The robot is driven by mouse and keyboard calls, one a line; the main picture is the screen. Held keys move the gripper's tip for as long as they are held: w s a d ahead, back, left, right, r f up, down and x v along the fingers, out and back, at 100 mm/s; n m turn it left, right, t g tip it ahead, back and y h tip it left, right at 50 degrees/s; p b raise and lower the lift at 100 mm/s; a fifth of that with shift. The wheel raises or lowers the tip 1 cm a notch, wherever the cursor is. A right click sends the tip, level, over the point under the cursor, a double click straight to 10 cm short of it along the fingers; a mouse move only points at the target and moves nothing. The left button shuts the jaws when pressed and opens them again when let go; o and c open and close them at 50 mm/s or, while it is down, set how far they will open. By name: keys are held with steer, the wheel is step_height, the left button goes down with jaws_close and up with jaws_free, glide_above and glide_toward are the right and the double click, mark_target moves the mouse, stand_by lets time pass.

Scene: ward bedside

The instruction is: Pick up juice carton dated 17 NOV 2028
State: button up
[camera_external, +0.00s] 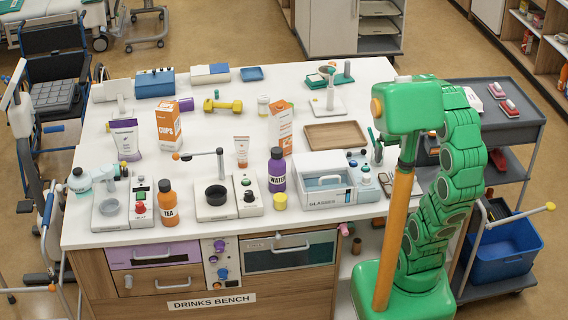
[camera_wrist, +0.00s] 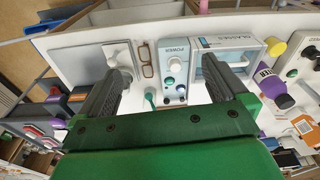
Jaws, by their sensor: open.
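An orange and white carton (camera_external: 280,128) stands upright near the middle of the bench, behind the purple water bottle. Its print is too small to read, so I cannot tell its date. An orange and white item (camera_wrist: 305,127) at the right edge of the wrist view may be the same carton. My gripper (camera_wrist: 165,78) is open and empty, its dark fingers spread over the right part of the bench, with the power unit (camera_wrist: 174,70) in view between them. It is apart from the carton. In the external view my green arm hides the fingers.
A water bottle (camera_external: 277,170), a white tube (camera_external: 241,151) and a glasses box (camera_external: 324,180) stand near the carton. A taller cups box (camera_external: 170,128) is further left. A wooden tray (camera_external: 336,136) lies to its right. A blue bin (camera_external: 506,252) sits on the cart.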

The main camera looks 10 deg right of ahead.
steer(key=w+a+n+t+y, duration=0.1)
steer(key=w+a+t, duration=0.15)
steer(key=w, duration=0.65)
steer(key=w+a+n+t, duration=0.15)
steer(key=w+a, duration=0.25)
steer(key=w, duration=0.4)
steer(key=n+t+y, duration=0.2)
steer(key=t+y, duration=0.3)
steer(key=t, duration=0.2)
glide_above(278, 105)
steer(key=s+d, duration=0.4)
steer(key=f, duration=0.4)
steer(key=shift+w+a+f, duration=0.2)
steer(key=shift+w+a, duration=0.05)
steer(key=shift+w, duration=0.1)
steer(key=shift+x, duration=3.9)
steer(key=shift+s+d+f, duration=0.1)
steer(key=shift+f, duration=0.1)
jaws_close()
steer(key=shift+r, duration=0.1)
